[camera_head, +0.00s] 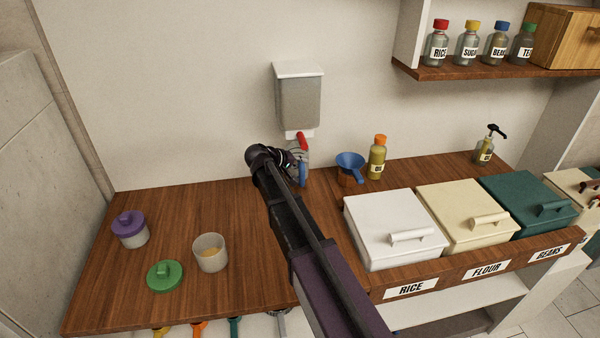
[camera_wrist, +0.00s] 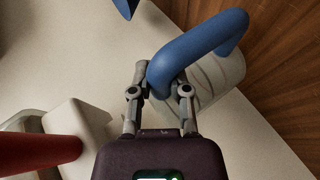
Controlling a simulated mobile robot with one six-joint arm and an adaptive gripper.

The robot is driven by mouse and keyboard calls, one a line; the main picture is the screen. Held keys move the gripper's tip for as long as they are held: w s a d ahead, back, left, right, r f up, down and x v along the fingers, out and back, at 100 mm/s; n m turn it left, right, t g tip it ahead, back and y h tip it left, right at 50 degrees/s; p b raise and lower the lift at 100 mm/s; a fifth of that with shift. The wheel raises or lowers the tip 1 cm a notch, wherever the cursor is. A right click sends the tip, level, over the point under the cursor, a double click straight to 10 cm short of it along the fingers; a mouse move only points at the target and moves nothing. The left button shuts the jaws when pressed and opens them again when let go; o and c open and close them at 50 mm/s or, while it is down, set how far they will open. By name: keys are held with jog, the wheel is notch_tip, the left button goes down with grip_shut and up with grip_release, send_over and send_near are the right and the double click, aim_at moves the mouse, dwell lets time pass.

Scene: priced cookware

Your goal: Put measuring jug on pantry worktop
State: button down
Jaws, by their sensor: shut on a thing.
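The measuring jug has a pale see-through body (camera_wrist: 215,85) and a thick blue handle (camera_wrist: 200,42). In the wrist view my gripper (camera_wrist: 160,85) is shut on the blue handle. In the head view the jug's blue handle (camera_head: 303,173) shows near the wall, close below the wall dispenser, and my gripper (camera_head: 286,163) and arm hide much of the jug. The brown wooden worktop (camera_head: 180,220) runs along the wall. I cannot tell whether the jug touches it.
The wall dispenser (camera_head: 299,100) has a red lever (camera_head: 302,141). A blue funnel (camera_head: 350,163) and an orange-capped bottle (camera_head: 377,158) stand right of the jug. Lidded bins (camera_head: 395,225) fill the right.

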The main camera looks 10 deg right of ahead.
jog(key=shift+f+b, duration=1.1)
jog(key=shift+f, duration=0.4)
jog(key=c, duration=0.6)
grip_release()
jog(key=shift+r, duration=0.2)
jog(key=shift+s+a+r, duration=0.15)
jog(key=shift+a, duration=0.05)
jog(key=p+v, duration=0.6)
jog(key=v, duration=0.5)
jog(key=shift+s+a, duration=0.1)
jog(key=shift+a, duration=0.05)
